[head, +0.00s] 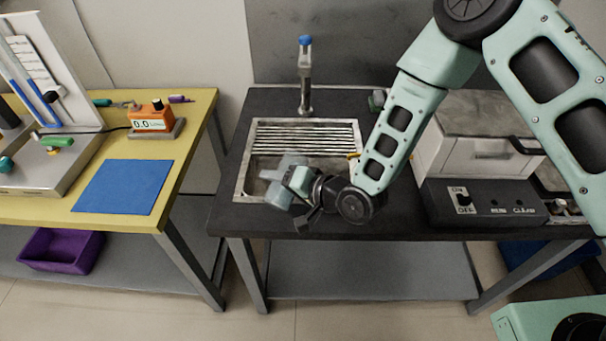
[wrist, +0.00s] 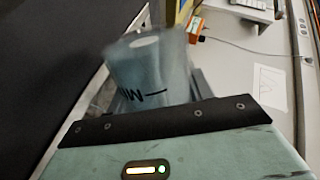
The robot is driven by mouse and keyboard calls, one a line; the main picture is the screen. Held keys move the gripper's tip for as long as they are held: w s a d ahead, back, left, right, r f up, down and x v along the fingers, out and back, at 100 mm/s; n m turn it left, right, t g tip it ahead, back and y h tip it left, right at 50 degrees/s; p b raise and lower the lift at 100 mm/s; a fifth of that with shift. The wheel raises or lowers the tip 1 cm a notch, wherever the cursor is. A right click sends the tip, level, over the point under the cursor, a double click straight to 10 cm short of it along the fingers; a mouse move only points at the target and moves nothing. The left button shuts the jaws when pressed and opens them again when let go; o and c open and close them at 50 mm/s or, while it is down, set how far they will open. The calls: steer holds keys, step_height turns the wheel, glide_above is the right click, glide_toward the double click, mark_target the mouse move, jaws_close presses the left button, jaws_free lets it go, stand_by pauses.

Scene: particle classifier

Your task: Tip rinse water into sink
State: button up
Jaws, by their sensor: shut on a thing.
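The sink (head: 243,160) is a metal basin set in the dark counter, with a slatted rack across its back part. My gripper (head: 297,184) is over the front part of the sink and shut on a translucent bluish container (head: 277,194). The container looks tilted, and part of it is hidden by the gripper. In the wrist view the container (wrist: 150,72) shows black markings and a pale round spot, held just beyond my gripper's dark edge. I cannot tell whether any water is in it or flowing out.
A blue-topped faucet (head: 305,75) stands behind the sink. A grey-white box (head: 480,155) and a dark control panel (head: 485,205) stand to the right. A yellow table (head: 190,125) on the left holds a blue mat (head: 123,187) and an orange meter (head: 152,118).

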mark_target(285, 166)
steer(key=shift+r, duration=0.2)
steer(key=shift+w+d+f+m+g, duration=0.25)
steer(key=shift+w+m+g, duration=0.35)
steer(key=shift+m, duration=0.2)
stand_by(1.0)
steer(key=shift+f+m+g+y, duration=0.3)
steer(key=shift+m+g, duration=0.1)
steer(key=shift+m, duration=0.2)
stand_by(1.1)
steer(key=shift+w+d+r+m+g+y+p, duration=0.1)
steer(key=shift+w+r+m+g+y+p, duration=0.2)
steer(key=shift+r+m, duration=0.2)
steer(key=shift+w+d+r+m+g+y+p, duration=0.1)
steer(key=shift+w+r+m+g+p, duration=0.1)
steer(key=shift+r+m+g, duration=0.25)
stand_by(1.6)
steer(key=shift+w+d+r+m+g+y+b, duration=0.2)
steer(key=shift+w+r+m+g+y+b, duration=0.15)
steer(key=shift+r+m, duration=0.4)
stand_by(1.0)
